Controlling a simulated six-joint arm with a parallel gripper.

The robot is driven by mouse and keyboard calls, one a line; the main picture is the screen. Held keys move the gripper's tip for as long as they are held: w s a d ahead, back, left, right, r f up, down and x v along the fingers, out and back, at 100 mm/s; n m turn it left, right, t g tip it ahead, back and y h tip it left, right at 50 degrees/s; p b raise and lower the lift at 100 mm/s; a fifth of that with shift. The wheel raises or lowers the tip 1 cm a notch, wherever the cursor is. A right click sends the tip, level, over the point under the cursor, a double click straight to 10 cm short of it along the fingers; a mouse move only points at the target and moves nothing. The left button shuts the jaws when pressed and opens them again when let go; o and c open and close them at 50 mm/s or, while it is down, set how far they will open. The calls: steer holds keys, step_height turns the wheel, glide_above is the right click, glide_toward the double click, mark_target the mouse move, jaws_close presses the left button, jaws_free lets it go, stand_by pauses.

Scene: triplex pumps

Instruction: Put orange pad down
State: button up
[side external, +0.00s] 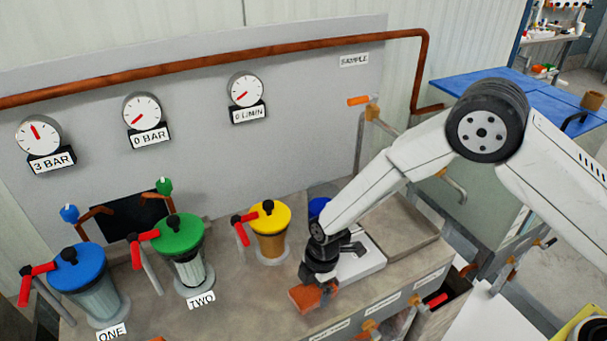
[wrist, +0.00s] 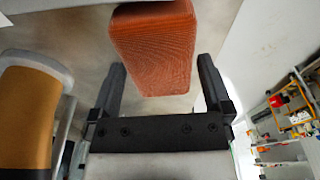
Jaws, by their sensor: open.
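The orange pad (side external: 307,297) is a rust-orange block near the front edge of the bench, just below my gripper (side external: 326,286). In the wrist view the pad (wrist: 155,48) shows at the top centre, ahead of and between the two dark fingers of my gripper (wrist: 162,75). The fingers are apart, with visible gaps on both sides of the pad. The pad seems to rest on the bench top, but its underside is hidden.
The yellow-topped pump (side external: 269,230) stands left of my gripper; it also shows in the wrist view (wrist: 28,105). The green pump (side external: 180,250) and blue pump (side external: 85,280) stand further left. A white-and-grey flat item (side external: 362,258) lies right behind my gripper. Bench labels line the front edge.

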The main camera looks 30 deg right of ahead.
steer(key=shift+d+r, duration=0.2)
steer(key=shift+r, duration=0.9)
steer(key=shift+d+r, duration=0.2)
steer(key=shift+r, duration=0.85)
steer(key=shift+d+r, duration=0.2)
steer(key=shift+r, duration=0.9)
steer(key=shift+d, duration=0.1)
steer(key=shift+d+r, duration=0.2)
steer(key=s+d+r+m+t, duration=0.1)
steer(key=s+d+r+m, duration=0.1)
steer(key=d+r+m, duration=0.3)
steer(key=s+d+r+m+t, duration=0.1)
steer(key=s+d+r+m, duration=0.15)
steer(key=d+m, duration=0.4)
steer(key=s+d+r+m+h, duration=0.1)
steer(key=s+d+r+m, duration=0.3)
steer(key=s+d+m, duration=0.3)
steer(key=s+d, duration=0.2)
steer(key=d, duration=0.1)
steer(key=shift+s+d+r+m+t+h, duration=0.25)
steer(key=shift+d+r+m+t+h, duration=0.1)
steer(key=shift+d+t+h, duration=0.05)
